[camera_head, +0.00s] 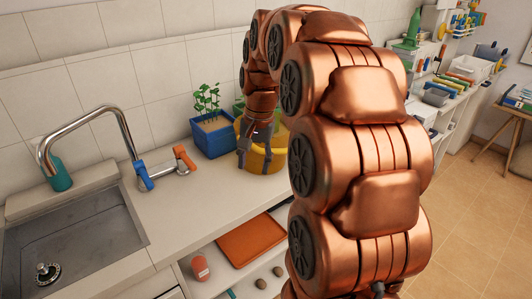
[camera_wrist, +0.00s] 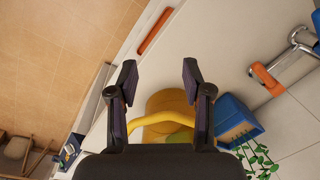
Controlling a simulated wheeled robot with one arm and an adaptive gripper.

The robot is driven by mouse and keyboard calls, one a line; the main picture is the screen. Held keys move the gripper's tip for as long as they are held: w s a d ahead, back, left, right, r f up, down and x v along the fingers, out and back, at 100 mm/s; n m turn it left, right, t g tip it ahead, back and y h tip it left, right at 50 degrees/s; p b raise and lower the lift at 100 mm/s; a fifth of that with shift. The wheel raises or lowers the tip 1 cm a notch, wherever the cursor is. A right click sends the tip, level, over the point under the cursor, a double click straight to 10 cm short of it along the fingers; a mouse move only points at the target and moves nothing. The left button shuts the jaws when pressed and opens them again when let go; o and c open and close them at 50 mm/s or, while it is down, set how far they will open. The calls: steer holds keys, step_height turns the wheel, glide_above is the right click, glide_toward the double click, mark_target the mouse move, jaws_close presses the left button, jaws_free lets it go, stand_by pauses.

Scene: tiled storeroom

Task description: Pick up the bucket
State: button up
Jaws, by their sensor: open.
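The yellow bucket (camera_head: 270,160) stands upright on the counter behind my arm, beside a blue planter. In the wrist view the bucket (camera_wrist: 168,101) lies between and beyond my fingers, with its arched yellow handle (camera_wrist: 158,119) nearer the camera. My gripper (camera_head: 250,160) is open and points down at the bucket's left part. In the wrist view its two dark fingers (camera_wrist: 160,75) are spread, one to each side of the handle, with nothing held. My arm hides part of the bucket in the head view, and I cannot tell whether the fingers touch it.
The blue planter (camera_head: 213,138) with a green plant (camera_head: 207,101) stands close left of the bucket. Left of it are a chrome faucet (camera_head: 92,112) with blue and orange handles, and a sink (camera_head: 75,240). The counter front is clear. An orange tray (camera_head: 250,240) lies on a shelf below.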

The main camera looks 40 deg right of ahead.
steer(key=w+d+m+t, duration=0.1)
steer(key=w+d+m, duration=0.15)
steer(key=d, duration=0.75)
steer(key=w+d+m, duration=0.2)
steer(key=d+m, duration=0.2)
steer(key=d, duration=0.7)
steer(key=shift+h, duration=0.4)
steer(key=shift+w+d+f+p, duration=0.1)
steer(key=shift+w+f+p, duration=0.15)
steer(key=shift+f+p, duration=0.65)
steer(key=shift+w+d+f+p, duration=0.15)
steer(key=shift+w+f+p, duration=0.1)
steer(key=shift+f, duration=1.25)
steer(key=shift+w+d+f+p, duration=0.15)
steer(key=shift+f+p, duration=0.4)
steer(key=shift+f, duration=0.65)
steer(key=shift+c, duration=0.5)
jaws_close()
steer(key=shift+a, duration=0.1)
